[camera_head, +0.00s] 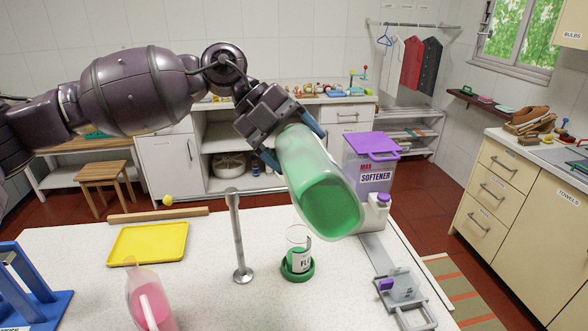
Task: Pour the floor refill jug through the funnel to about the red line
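My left gripper (290,140) is shut on a translucent jug (312,170) holding green liquid, with its blue fingers on either side. The jug is held in the air, tilted with its wide end down and to the right, and the green liquid gathers in that end. Below it on the counter stands a small clear container (299,250) with a white label reading "FL", in a green base (297,270). The held jug is apart from it in the picture. I cannot make out a funnel or a red line. No stream of liquid shows. My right gripper is not in view.
A metal post (238,240) stands left of the clear container. A yellow tray (148,244), a pink jug (148,303) and a blue rack (30,290) are further left. A purple-lidded softener box (370,165) is behind. A metal fixture (403,290) lies at the right edge.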

